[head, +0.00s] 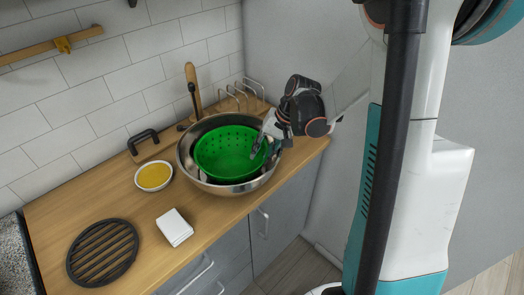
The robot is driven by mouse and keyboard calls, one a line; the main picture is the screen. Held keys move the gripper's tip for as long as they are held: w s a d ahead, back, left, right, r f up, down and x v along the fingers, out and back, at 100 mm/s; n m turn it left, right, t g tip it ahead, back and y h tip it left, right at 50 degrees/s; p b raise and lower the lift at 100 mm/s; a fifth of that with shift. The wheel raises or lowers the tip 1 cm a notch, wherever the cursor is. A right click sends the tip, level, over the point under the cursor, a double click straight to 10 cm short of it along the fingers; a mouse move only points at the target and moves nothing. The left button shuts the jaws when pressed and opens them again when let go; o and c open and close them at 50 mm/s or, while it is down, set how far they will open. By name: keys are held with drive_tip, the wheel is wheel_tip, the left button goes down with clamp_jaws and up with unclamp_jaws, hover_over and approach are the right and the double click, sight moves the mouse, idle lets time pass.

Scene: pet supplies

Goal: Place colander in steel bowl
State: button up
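The green colander (222,150) is inside the wide, shiny steel bowl (188,168) on the wooden counter. The bowl's rim shows around it, with a dark gap along the front and right. I cannot tell whether the colander rests on the bowl's bottom or hangs a little above it. My gripper (258,147) is at the colander's right rim, with a finger reaching over its inside wall. The other finger is hidden, so I cannot tell whether the rim is pinched.
On the wooden counter (110,200) stand a small bowl of yellow contents (154,177), a white block (174,227) and a round black trivet (103,252). A wire rack (242,95) and a wooden-handled item (192,85) are behind the steel bowl. The wall is close on the right.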

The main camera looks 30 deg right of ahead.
drive_tip(key=p+v, duration=0.3)
drive_tip(key=v, duration=0.9)
drive_tip(key=shift+r, duration=0.4)
